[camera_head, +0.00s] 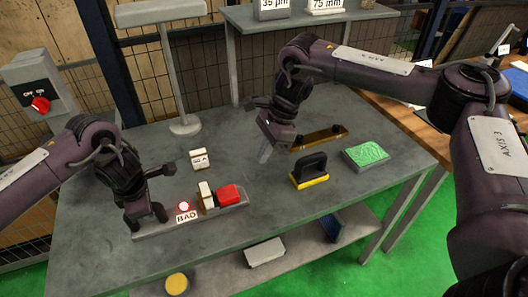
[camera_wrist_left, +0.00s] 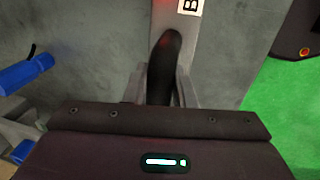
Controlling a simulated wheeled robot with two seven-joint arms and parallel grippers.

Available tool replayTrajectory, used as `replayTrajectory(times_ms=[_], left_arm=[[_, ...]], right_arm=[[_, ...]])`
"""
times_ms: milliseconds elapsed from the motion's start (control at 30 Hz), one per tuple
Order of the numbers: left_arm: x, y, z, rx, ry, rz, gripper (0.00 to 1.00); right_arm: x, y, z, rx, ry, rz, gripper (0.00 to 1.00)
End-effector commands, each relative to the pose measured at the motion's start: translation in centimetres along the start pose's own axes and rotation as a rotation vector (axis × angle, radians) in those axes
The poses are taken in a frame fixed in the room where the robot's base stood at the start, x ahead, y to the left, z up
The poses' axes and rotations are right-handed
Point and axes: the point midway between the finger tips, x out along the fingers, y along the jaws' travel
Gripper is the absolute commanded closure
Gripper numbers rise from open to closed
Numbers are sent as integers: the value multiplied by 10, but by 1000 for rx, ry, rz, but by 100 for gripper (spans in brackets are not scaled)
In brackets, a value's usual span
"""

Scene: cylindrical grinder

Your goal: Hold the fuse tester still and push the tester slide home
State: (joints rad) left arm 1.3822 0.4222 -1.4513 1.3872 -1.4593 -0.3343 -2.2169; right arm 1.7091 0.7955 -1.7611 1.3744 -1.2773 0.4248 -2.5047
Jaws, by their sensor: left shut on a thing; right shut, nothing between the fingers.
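The fuse tester (camera_head: 158,232) is a long grey bar on the table with a "BAD" label, a red-ringed round lamp and a red block (camera_head: 229,194) that looks like its slide. A white and brown piece (camera_head: 206,196) stands just left of the red block. My left gripper (camera_head: 147,216) is at the tester's left end, shut on a black upright handle (camera_wrist_left: 165,62), which shows between its fingers in the left wrist view. My right gripper (camera_head: 265,153) is shut and empty above the table, behind and right of the red block.
A black block with a yellow base (camera_head: 310,172), a green pad (camera_head: 366,155), a brown bar (camera_head: 319,137) and a small white labelled block (camera_head: 199,160) lie on the table (camera_head: 290,215). A grey stand (camera_head: 183,122) rises at the back. The table's front right is clear.

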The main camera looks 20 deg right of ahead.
Motion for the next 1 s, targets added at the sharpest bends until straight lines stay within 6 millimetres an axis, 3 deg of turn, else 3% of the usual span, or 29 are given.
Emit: replayTrajectory(times_ms=[67, 100, 267, 667, 1000], left_arm=[[0, 0, -1, -2, 2, -1, 100], [0, 0, -1, -1, 3, -1, 72], [0, 0, -1, -1, 2, -1, 52], [-8, 2, 0, 3, 2, 5, 52], [-66, 2, -1, 2, 4, 7, 52]], right_arm=[[0, 0, 0, 0, 0, 0, 100], [0, 0, 0, 0, 0, 0, 100], [0, 0, 0, 0, 0, 0, 100], [0, 0, 0, 0, 0, 0, 100], [0, 0, 0, 0, 0, 0, 100]])
